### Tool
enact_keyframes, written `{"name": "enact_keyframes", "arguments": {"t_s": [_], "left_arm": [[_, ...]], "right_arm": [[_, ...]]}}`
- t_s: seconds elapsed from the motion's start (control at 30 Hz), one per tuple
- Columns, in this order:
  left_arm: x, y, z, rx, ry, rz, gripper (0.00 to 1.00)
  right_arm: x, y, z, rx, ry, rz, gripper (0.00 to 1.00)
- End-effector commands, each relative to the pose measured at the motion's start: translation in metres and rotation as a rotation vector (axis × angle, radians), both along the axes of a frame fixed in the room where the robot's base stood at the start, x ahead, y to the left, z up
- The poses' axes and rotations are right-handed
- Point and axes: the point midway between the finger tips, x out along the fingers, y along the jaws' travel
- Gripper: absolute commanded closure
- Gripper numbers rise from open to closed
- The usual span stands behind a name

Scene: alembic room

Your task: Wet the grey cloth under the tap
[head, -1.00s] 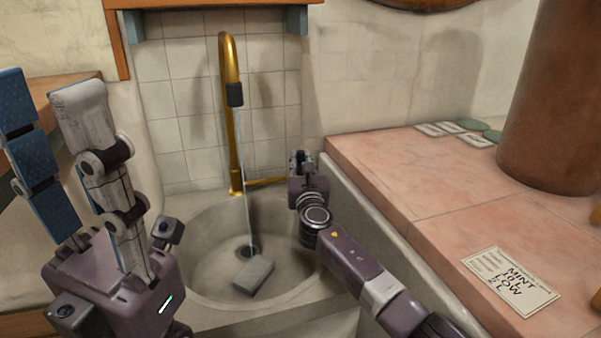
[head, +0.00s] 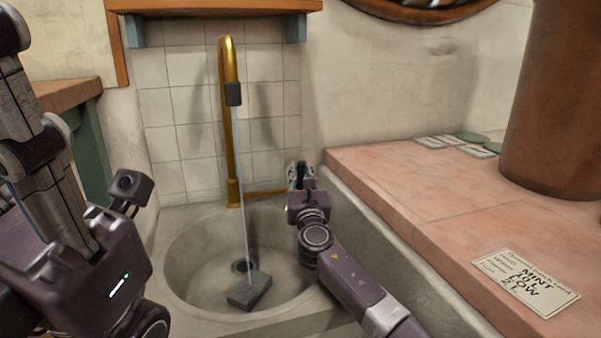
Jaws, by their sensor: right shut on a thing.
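The grey cloth (head: 250,292) lies as a dark, folded block in the sink basin (head: 185,262), just in front of the drain. The brass tap (head: 230,150) has a dark nozzle, and a thin stream of water runs down from it to the cloth's back edge. My right gripper (head: 296,172) is shut at the end of the brass side lever (head: 265,192) of the tap; the exact contact is small and partly hidden.
A pink tiled counter (head: 400,190) stands to the right, with a label card (head: 525,282), several small tiles or discs (head: 460,145) and a large brown cylinder (head: 560,100). A wooden shelf (head: 210,5) hangs above the tap. The basin around the cloth is clear.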

Motion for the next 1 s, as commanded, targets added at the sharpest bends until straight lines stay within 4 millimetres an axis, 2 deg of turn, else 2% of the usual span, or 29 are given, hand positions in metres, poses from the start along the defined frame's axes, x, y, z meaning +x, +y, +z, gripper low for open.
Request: {"name": "enact_keyframes", "arguments": {"t_s": [0.03, 0.17, 0.2, 0.43, 0.57, 1.0], "left_arm": [[0.0, 0.0, 0.0, 0.0, 0.0, 0.0, 0.6], [0.0, 0.0, 0.0, 0.0, 0.0, 0.0, 0.6], [0.0, 0.0, 0.0, 0.0, 0.0, 0.0, 0.6], [0.0, 0.0, 0.0, 0.0, 0.0, 0.0, 0.6], [0.0, 0.0, 0.0, 0.0, 0.0, 0.0, 0.6], [0.0, 0.0, 0.0, 0.0, 0.0, 0.0, 0.6]], "right_arm": [[0.0, 0.0, -0.002, 0.0, 0.003, -0.001, 0.8], [0.0, 0.0, -0.002, 0.0, 0.003, -0.001, 0.66], [0.0, 0.0, -0.002, 0.0, 0.003, -0.001, 0.65], [0.0, 0.0, -0.001, 0.0, 0.002, 0.0, 0.65], [0.0, 0.0, 0.006, 0.002, 0.0, -0.001, 0.65], [0.0, 0.0, 0.077, 0.0, -0.001, 0.0, 0.65]]}}
